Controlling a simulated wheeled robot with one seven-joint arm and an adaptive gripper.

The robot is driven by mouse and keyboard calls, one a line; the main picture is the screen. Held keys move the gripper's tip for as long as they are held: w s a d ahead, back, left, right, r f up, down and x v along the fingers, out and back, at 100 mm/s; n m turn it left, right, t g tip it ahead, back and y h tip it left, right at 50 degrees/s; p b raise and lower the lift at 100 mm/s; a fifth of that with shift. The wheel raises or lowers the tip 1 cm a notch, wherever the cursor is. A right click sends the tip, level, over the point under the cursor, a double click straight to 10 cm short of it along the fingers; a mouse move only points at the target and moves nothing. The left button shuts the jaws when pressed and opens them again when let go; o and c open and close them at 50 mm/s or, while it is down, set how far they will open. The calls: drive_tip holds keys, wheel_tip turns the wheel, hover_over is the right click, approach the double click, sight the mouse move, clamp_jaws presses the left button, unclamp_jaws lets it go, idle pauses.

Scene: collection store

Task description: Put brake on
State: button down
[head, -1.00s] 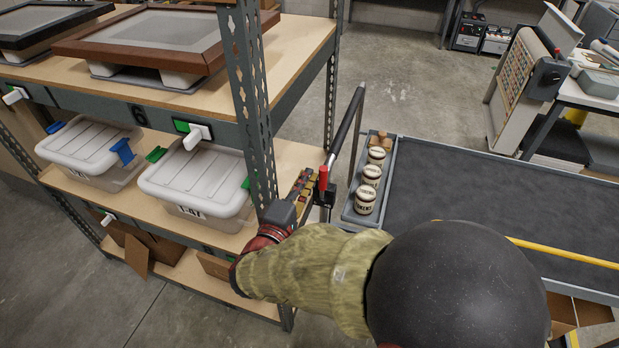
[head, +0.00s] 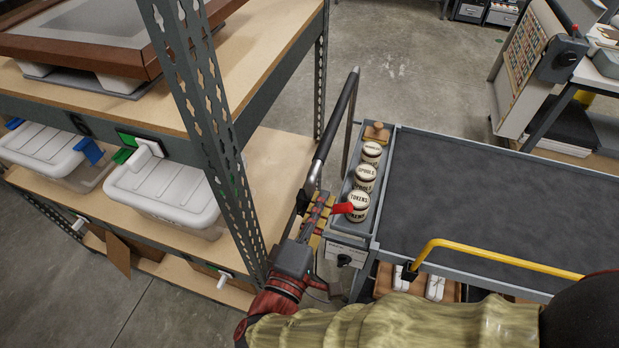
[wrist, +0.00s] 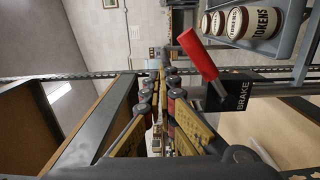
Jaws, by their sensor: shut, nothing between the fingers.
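The brake lever has a red grip (head: 343,208) and sits at the left end of the grey cart, below its push handle. In the head view it leans right, toward the cans. The wrist view shows the red grip (wrist: 198,55) slanting up and left from a black block marked BRAKE (wrist: 240,95). My gripper (head: 318,208) is shut and empty, just left of the red grip. In the wrist view my fingers (wrist: 158,88) come together left of the lever. I cannot tell whether they touch it. The lever's base is hidden in the head view.
The cart's black push handle (head: 335,130) rises just beyond my gripper. A metal shelf post (head: 205,130) stands close on the left. A yellow rail (head: 500,258) runs along the cart's near side. The dark cart top is clear.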

drive_tip(key=shift+s+d+f+b, duration=0.2)
drive_tip(key=shift+d+f, duration=0.15)
drive_tip(key=shift+d, duration=0.15)
drive_tip(key=shift+s+d+f+b, duration=0.15)
drive_tip(key=shift+d+f, duration=0.15)
drive_tip(key=shift+d, duration=0.2)
drive_tip(key=shift+s, duration=0.1)
